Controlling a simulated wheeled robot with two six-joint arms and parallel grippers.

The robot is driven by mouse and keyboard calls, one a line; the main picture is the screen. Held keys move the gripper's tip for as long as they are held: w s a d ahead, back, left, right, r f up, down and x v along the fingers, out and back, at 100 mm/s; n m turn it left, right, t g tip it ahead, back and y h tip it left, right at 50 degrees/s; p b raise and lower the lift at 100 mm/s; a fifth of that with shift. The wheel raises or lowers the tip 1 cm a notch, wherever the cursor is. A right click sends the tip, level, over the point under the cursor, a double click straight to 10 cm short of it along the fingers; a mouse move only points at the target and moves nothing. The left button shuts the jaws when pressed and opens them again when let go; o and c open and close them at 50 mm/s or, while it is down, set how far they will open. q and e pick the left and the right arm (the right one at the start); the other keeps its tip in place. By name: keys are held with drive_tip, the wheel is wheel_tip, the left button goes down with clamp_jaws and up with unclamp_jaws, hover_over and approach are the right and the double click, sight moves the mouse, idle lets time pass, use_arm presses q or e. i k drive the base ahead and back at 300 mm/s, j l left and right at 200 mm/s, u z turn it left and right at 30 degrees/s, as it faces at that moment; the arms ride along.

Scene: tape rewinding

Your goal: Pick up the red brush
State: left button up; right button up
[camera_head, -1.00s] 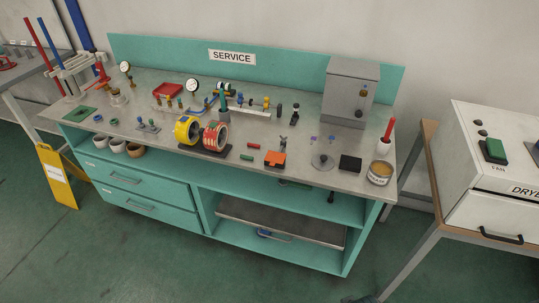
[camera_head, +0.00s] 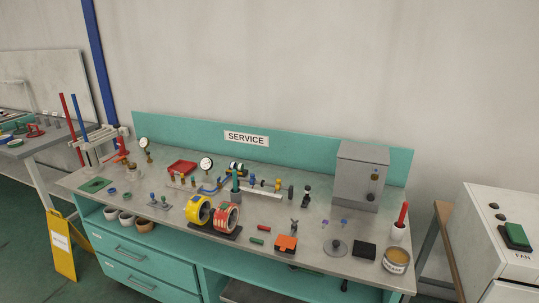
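A red handle (camera_head: 403,214) stands upright, leaning slightly, in a small white cup (camera_head: 397,233) at the right end of the service bench. It looks like the red brush; its lower end is hidden inside the cup. Neither of my grippers shows in this view.
Near the cup on the bench (camera_head: 333,263) are an open tin (camera_head: 396,260), a black block (camera_head: 364,250) and a grey cabinet (camera_head: 357,177). Tape rolls (camera_head: 199,210) stand mid-bench. A white machine (camera_head: 498,250) is at the right. Some bare bench top lies left of the cup.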

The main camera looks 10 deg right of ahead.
sight(404, 208)
drive_tip(key=i+l+z, duration=0.1)
drive_tip(key=l+z, duration=0.25)
drive_tip(key=i+l+z, duration=0.1)
drive_tip(key=l+z, duration=0.25)
drive_tip(key=i+l+z, duration=0.15)
drive_tip(key=z, duration=0.2)
